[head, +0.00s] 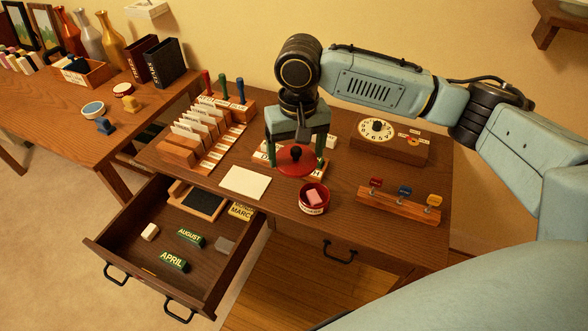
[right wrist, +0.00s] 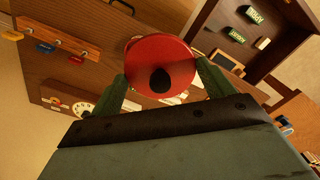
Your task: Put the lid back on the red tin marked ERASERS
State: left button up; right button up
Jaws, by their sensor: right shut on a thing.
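The red tin (head: 314,203) stands open and upright near the desk's front edge, with a pink eraser (head: 315,196) showing inside. A pale label is on its front, too small to read. My right gripper (head: 296,164) is shut on the round red lid (head: 292,168), which has a black knob. The lid is held behind and slightly left of the tin, apart from it. The right wrist view shows the lid (right wrist: 174,54) flat between the green fingers. It hides most of what lies beneath. My left gripper is not in view.
A wooden rack with coloured stamps (head: 398,208) stands right of the tin, and a dial box (head: 390,146) behind it. A blank card (head: 245,182) and card rack (head: 205,135) lie left. The open drawer (head: 137,262) juts out at front left.

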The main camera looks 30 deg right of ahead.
jog(key=w+d+f+m+b, duration=0.1)
jog(key=d+f+m, duration=0.1)
jog(key=f, duration=0.3)
jog(key=w+d+f+m+b, duration=0.1)
jog(key=d+f+b, duration=0.1)
jog(key=f, duration=0.3)
jog(key=w+d+f+m+b, duration=0.1)
jog(key=d+f+m+b, duration=0.1)
jog(key=f, duration=0.4)
jog(key=shift+w+d+f+m, duration=0.1)
jog(key=shift+d+m, duration=0.2)
jog(key=shift+d, duration=0.5)
jog(key=shift+f+b, duration=0.2)
jog(key=shift+b, duration=0.15)
jog(key=shift+f+b, duration=0.55)
jog(key=shift+b, duration=0.35)
jog(key=shift+f, duration=1)
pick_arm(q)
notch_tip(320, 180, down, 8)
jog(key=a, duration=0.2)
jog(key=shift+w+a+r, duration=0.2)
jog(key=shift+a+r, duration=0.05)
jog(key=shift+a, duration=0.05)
